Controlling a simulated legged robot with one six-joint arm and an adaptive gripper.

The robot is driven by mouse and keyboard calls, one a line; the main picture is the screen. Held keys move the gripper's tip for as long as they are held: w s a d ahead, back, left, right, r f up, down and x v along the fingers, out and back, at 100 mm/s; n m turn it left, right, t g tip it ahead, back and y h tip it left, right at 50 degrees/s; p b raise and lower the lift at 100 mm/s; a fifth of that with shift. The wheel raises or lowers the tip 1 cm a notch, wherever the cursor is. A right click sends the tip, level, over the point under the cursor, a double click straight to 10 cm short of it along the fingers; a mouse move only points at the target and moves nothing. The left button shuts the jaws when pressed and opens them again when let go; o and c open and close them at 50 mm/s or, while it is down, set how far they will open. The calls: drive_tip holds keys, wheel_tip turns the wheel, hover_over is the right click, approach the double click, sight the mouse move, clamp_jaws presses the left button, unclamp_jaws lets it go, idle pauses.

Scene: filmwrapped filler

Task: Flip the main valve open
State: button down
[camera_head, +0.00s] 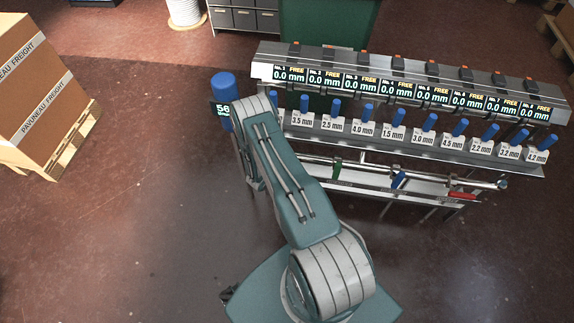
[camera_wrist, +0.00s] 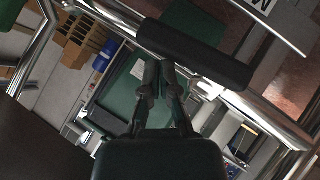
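A metal pipe (camera_head: 360,172) runs along the front of the rack. It carries a green handle (camera_head: 337,168), a blue handle (camera_head: 398,180) and a red handle (camera_head: 462,196). No label shows which is the main valve. In the wrist view, the two fingers of my gripper (camera_wrist: 160,68) lean together with their tips almost meeting and nothing visible between them. A dark rounded bar (camera_wrist: 195,55) crosses just above the tips; I cannot tell whether they touch it. In the head view my arm hides most of the gripper, left of the rack.
The rack has a row of displays (camera_head: 360,84) reading 0.0 mm and a row of blue-topped labelled pieces (camera_head: 362,128). A blue-capped post (camera_head: 223,86) stands left of it. A large carton (camera_head: 40,90) sits on a pallet at left. The floor between is clear.

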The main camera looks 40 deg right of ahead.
drive_tip(key=shift+s+d+f, duration=0.25)
drive_tip(key=shift+f, duration=0.2)
drive_tip(key=shift+s+f, duration=0.1)
idle(0.4)
